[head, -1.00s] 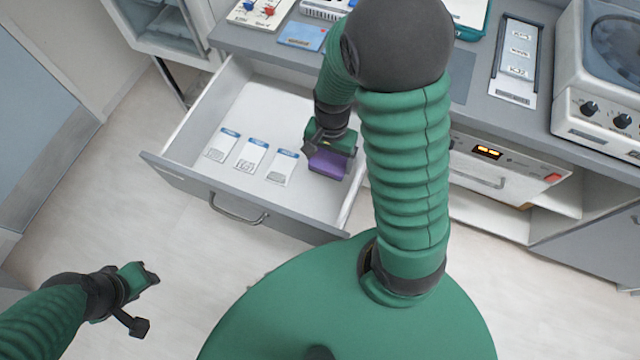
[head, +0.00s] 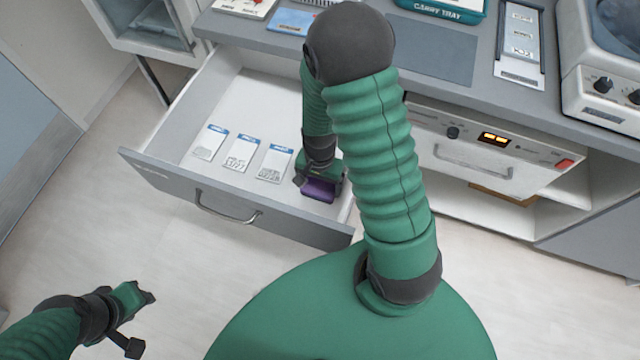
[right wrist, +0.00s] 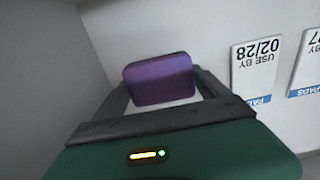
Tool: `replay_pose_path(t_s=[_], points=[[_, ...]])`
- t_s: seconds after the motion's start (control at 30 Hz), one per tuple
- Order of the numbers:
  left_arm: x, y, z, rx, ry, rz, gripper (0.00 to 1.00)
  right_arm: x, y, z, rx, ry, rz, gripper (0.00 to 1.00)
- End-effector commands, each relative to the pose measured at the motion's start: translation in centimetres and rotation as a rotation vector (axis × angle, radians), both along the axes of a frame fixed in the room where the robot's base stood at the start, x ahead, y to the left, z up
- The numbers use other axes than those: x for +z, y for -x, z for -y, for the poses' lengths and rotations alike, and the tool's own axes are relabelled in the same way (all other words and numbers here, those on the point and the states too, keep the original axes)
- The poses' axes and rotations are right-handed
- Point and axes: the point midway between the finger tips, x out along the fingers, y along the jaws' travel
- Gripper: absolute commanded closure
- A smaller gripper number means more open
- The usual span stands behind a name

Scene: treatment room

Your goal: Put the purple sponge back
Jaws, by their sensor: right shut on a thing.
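The purple sponge (head: 319,190) is inside the open drawer (head: 255,213), near its right side. My right gripper (head: 320,178) is shut on the sponge, reaching down into the drawer. In the right wrist view the sponge (right wrist: 158,80) sits between the two fingers, close to a drawer wall; whether it touches the drawer floor I cannot tell. My left gripper (head: 140,297) is over the floor at the lower left, away from the drawer, with nothing visible in it; its jaw gap is not clear.
Several white packets with blue edges, such as this packet (head: 242,153), lie in the drawer left of the sponge. The counter (head: 440,55) above carries a carry tray (head: 445,8), a blue card (head: 291,20) and a machine with knobs (head: 610,80). The drawer's back left is bare.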

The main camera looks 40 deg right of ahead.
Motion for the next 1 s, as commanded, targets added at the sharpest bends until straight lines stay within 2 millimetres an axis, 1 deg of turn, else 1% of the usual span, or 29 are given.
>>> replay_pose_path(t_s=[0.13, 0.27, 0.3, 0.4, 0.6, 0.7, 0.77, 1.0], points=[[0.1, 0.0, 0.0, 0.001, 0.0, 0.0, 0.64, 0.0, 0.0, 0.1, 0.002, -0.004, 0.0, 0.53], [-0.2, 0.0, 0.0, 0.001, 0.0, 0.0, 0.64, -0.4, 0.0, 0.2, 0.002, -0.005, -0.001, 0.53], [-0.1, 0.0, 0.0, 0.001, 0.0, 0.0, 0.64, -0.3, 0.0, 0.2, 0.002, -0.005, -0.001, 0.11], [-0.1, 0.0, 0.0, 0.0, 0.0, 0.0, 0.64, -0.3, 0.0, 0.2, 0.002, -0.005, -0.001, 0.0], [0.0, 0.0, 0.0, 0.0, 0.0, 0.0, 0.64, -0.2, 0.0, 0.1, 0.002, -0.004, 0.0, 0.0], [0.4, 0.0, 0.0, 0.0, 0.0, 0.0, 0.64, 0.6, -0.1, 0.1, 0.002, -0.002, 0.002, 0.0], [0.8, 0.0, 0.0, 0.0, 0.0, 0.0, 0.64, 1.7, -0.1, 0.2, 0.002, -0.001, 0.004, 0.0], [3.0, 0.0, 0.0, 0.001, 0.0, 0.0, 0.64, 8.0, -0.2, 0.2, 0.002, -0.003, 0.006, 0.0]])
